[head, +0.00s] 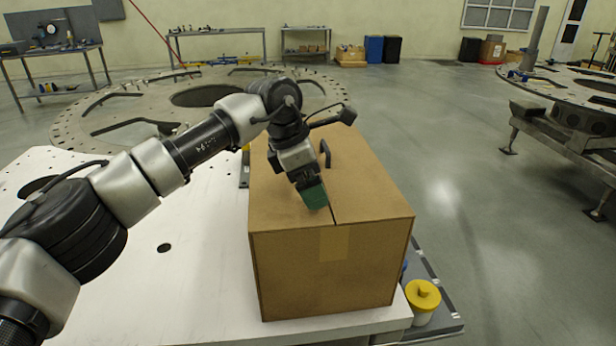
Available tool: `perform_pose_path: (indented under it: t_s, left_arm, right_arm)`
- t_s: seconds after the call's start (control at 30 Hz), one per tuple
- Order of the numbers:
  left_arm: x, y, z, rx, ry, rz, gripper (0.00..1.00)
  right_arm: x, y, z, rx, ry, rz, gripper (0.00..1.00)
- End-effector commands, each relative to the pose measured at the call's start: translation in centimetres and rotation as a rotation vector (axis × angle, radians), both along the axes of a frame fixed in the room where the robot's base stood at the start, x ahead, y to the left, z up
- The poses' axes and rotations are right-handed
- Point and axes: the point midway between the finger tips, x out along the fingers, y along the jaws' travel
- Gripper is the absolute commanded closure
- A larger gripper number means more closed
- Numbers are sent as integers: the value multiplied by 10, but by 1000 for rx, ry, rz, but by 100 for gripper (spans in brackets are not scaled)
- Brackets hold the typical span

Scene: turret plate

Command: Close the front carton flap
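The brown cardboard carton (375,195) stands on the white table in the middle of the head view. Its top looks flat, with a seam running from the middle to the near edge. A lighter tape strip (335,243) shows on the near face. No flap stands up in this view. My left gripper (316,196) points down over the near left part of the top, its green fingertip at or just above the cardboard. I cannot tell whether it touches. Only one green pad shows clearly, so the finger gap is hidden. My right gripper is not in view.
The white table (205,270) is mostly clear left of the carton. A yellow-lidded container (422,296) stands close to the carton's right near corner. A large round metal plate (110,105) lies behind the table. Another plate on a stand (575,95) is at the right. Open floor lies between.

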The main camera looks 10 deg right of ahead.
Motion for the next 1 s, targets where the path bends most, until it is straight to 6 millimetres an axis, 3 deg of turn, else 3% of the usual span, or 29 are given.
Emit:
perform_pose_path:
  t_s: [0.37, 0.8, 1.0]
  left_arm:
    - [2, 5, 12, 1, -5, 4, 3]
    - [2, 32, 88, 1, -5, 2, 3]
    - [1, 37, 102, 1, -1, -1, 3]
  right_arm:
    - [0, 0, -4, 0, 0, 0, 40]
    - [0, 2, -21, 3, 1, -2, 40]
    - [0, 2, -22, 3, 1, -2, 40]
